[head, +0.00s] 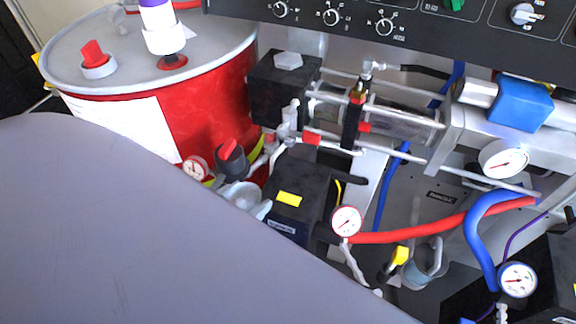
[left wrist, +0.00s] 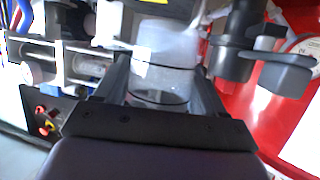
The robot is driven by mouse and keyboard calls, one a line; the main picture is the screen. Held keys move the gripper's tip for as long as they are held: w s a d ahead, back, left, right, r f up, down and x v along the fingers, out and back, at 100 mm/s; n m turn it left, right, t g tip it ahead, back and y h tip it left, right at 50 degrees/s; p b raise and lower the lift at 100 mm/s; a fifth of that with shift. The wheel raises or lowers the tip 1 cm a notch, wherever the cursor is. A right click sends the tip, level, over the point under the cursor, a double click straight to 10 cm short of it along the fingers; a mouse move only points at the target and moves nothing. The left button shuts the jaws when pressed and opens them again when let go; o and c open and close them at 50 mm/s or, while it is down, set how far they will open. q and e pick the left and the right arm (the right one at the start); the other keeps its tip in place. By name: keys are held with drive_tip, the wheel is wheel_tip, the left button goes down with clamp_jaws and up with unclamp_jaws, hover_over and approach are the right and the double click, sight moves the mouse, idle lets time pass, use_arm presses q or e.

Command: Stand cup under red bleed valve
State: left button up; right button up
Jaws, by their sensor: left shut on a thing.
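The red-handled bleed valve (head: 230,152) has a dark body and sits in front of the red drum in the head view. A pale translucent cup (head: 238,193) is just below it, partly hidden by my grey arm. My left gripper (head: 262,209) shows only a little there. In the left wrist view my left gripper (left wrist: 160,92) is shut on the cup (left wrist: 160,72), one finger on each side. A dark valve body (left wrist: 240,40) with a lever stands beside the cup on the right. I cannot tell whether the cup touches a surface. My right gripper is not in view.
The red drum (head: 205,110) stands close behind. A pressure gauge (head: 195,168) is left of the valve and a black pump block (head: 298,195) right of it. A yellow-handled valve (head: 400,256) with a grey cup-like part (head: 424,265) is at lower right. Hoses cross the right side.

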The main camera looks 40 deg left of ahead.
use_arm(q)
drive_tip(key=shift+s+a+f, duration=0.45)
drive_tip(key=shift+f, duration=0.15)
drive_tip(key=w, duration=1.7)
drive_tip(key=shift+w+a, duration=0.15)
drive_tip(key=shift+w, duration=0.15)
drive_tip(key=shift+f+b, duration=0.4)
drive_tip(key=shift+f, duration=1.35)
drive_tip(key=shift+f, duration=0.15)
drive_tip(key=o, duration=1)
